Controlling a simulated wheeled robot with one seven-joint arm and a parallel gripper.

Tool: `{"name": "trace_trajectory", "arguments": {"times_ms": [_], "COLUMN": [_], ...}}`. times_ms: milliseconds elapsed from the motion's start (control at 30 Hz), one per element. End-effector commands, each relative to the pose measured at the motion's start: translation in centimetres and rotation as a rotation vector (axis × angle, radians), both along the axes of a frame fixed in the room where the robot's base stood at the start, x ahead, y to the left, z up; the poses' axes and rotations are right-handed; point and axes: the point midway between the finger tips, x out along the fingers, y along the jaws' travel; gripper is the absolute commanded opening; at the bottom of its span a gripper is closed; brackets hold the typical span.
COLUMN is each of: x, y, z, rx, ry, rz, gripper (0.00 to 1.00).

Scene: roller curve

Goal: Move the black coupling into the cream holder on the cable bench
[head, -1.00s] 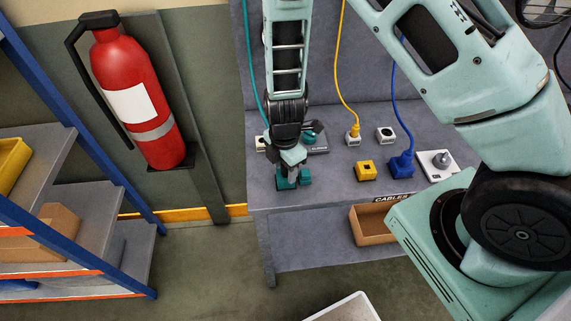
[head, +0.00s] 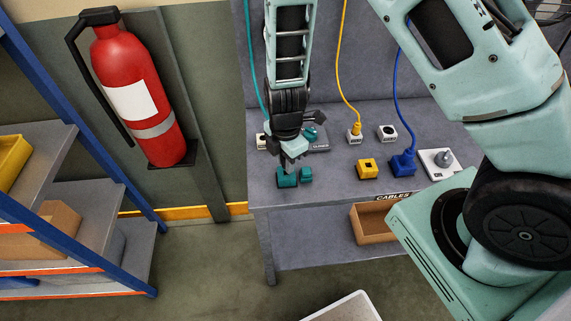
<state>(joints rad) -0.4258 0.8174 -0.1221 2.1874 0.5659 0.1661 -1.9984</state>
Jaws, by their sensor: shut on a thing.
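My gripper (head: 293,166) hangs fingers down over the left part of the cable bench (head: 335,183). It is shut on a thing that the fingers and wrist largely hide. I cannot clearly make out the black coupling. Two small teal blocks (head: 287,180) show at the fingertips; I cannot tell whether they touch the fingers. A cream holder (head: 262,142) is partly hidden left of my wrist. Another cream block with a dark round opening (head: 387,133) stands toward the back right. A cream block (head: 355,137) has a yellow plug in it.
A yellow block (head: 367,168), a blue plug (head: 402,163) and a pale plate with a grey knob (head: 440,162) stand to the right. Yellow, blue and teal cables hang behind. A cardboard box (head: 372,226) sits below the bench top. My arm covers the right side.

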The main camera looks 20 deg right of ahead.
Motion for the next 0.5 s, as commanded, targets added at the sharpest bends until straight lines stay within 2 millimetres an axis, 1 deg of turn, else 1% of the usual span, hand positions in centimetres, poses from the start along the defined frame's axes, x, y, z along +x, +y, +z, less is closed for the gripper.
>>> {"name": "trace_trajectory", "arguments": {"times_ms": [300,400,500], "x": [0.1,0.1,0.0], "y": [0.1,0.1,0.0], "z": [5.4,6.7,7.4], "rx": [0.002,0.002,0.001], "ry": [-0.005,-0.004,-0.002], "rz": [0.002,0.002,0.001], "gripper": [0.01,0.01,0.01]}}
